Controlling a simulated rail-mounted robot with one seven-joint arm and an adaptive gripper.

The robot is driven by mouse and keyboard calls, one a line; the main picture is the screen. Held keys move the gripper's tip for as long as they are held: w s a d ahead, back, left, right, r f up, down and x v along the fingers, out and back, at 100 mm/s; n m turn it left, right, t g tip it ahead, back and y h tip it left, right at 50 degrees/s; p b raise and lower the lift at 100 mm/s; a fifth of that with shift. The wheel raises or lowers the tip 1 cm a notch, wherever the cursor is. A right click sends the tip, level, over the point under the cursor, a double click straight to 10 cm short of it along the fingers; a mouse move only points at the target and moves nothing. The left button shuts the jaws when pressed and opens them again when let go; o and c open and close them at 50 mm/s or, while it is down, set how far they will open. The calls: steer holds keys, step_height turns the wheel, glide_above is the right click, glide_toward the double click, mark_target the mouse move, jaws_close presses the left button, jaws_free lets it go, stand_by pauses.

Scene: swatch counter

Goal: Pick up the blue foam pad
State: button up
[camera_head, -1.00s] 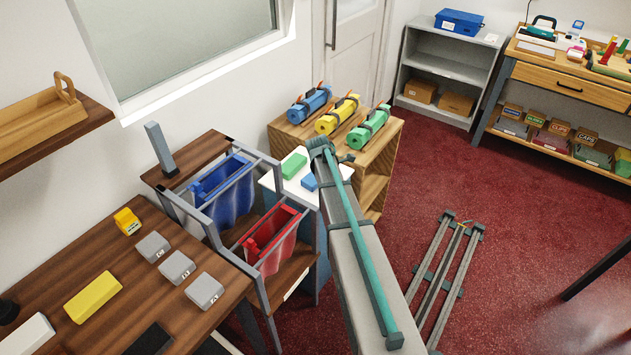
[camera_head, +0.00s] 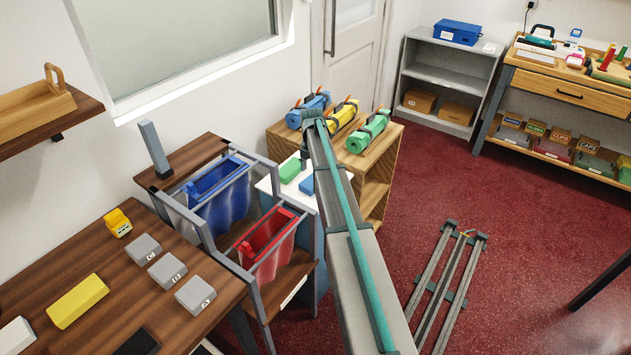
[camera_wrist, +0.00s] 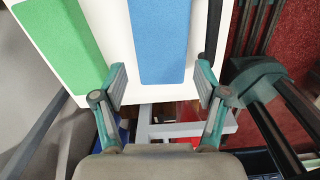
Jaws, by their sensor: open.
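The blue foam pad (camera_head: 307,183) lies on a small white-topped stand (camera_head: 292,202), just left of my arm. In the wrist view the blue pad (camera_wrist: 160,45) lies lengthwise ahead of my open gripper (camera_wrist: 162,80). The two fingers stand apart, one on each side of the pad's near end in the picture. Nothing is between them in their grip, and I cannot tell the height gap. The green foam pad (camera_wrist: 62,45) lies to the left on the same white top (camera_wrist: 110,25); it also shows in the head view (camera_head: 290,171).
A blue bin (camera_head: 222,195) and a red bin (camera_head: 265,242) hang in a grey frame left of the stand. Colored rolls (camera_head: 368,132) lie on a wooden cabinet (camera_head: 362,172) behind. A yellow pad (camera_head: 77,301) and grey blocks (camera_head: 166,269) lie on the wooden counter.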

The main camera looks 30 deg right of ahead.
mark_target(311, 181)
steer(key=shift+s+a+f+p, duration=0.15)
steer(key=shift+f+p, duration=0.4)
steer(key=shift+f, duration=0.8)
steer(key=shift+s+a+f+p, duration=0.1)
steer(key=shift+f+p, duration=0.4)
steer(key=shift+f, duration=0.8)
steer(key=c, duration=0.6)
